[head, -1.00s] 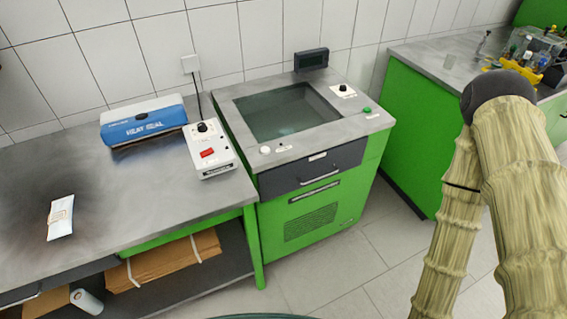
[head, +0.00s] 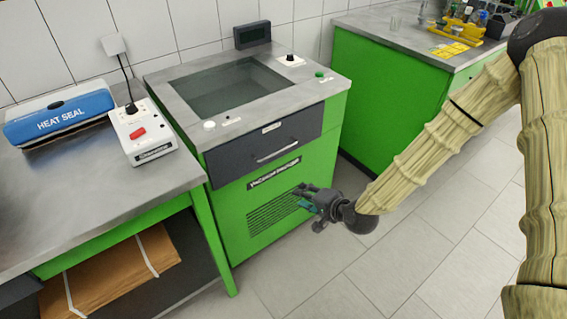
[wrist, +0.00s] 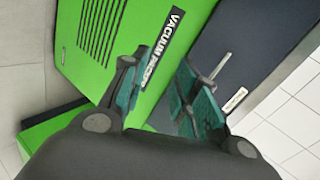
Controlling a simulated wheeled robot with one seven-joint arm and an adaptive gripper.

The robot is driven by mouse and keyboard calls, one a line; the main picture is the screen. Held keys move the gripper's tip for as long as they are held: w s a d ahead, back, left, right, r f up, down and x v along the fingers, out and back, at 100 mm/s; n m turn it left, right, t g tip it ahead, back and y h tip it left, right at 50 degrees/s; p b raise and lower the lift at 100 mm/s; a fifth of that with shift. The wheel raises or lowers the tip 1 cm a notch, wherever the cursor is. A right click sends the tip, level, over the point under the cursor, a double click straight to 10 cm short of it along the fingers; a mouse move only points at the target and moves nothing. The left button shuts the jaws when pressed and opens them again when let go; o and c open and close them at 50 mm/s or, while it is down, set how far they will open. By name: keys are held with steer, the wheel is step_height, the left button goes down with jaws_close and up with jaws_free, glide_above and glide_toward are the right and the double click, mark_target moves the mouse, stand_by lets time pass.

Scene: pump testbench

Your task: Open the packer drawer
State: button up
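The packer is a green cabinet with a grey top. Its dark grey drawer (head: 262,143) sits below the top and looks shut, with a metal bar handle (head: 277,150) across its front. My gripper (head: 303,197) is in front of the green lower panel, below and right of the handle, not touching it. In the wrist view the gripper's (wrist: 160,88) two teal-padded fingers are apart with nothing between them. The drawer front (wrist: 240,60) lies beyond the right finger, and the handle (wrist: 220,66) shows close to that fingertip in the picture.
A label (head: 274,173) and vent slots are on the green panel. A grey bench (head: 90,200) with a blue heat sealer (head: 60,118) and a white control box (head: 140,132) stands left. Another green cabinet (head: 390,100) stands right. Tiled floor in front is clear.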

mark_target(283, 149)
steer(key=w+r+m+t+y+b, duration=0.2)
steer(key=w+r+t+b, duration=0.1)
steer(key=w+r, duration=0.45)
steer(key=x, duration=0.7)
steer(key=f+x, duration=0.1)
steer(key=x, duration=0.3)
steer(key=shift+w+a, duration=0.1)
steer(key=shift+w, duration=0.05)
jaws_close()
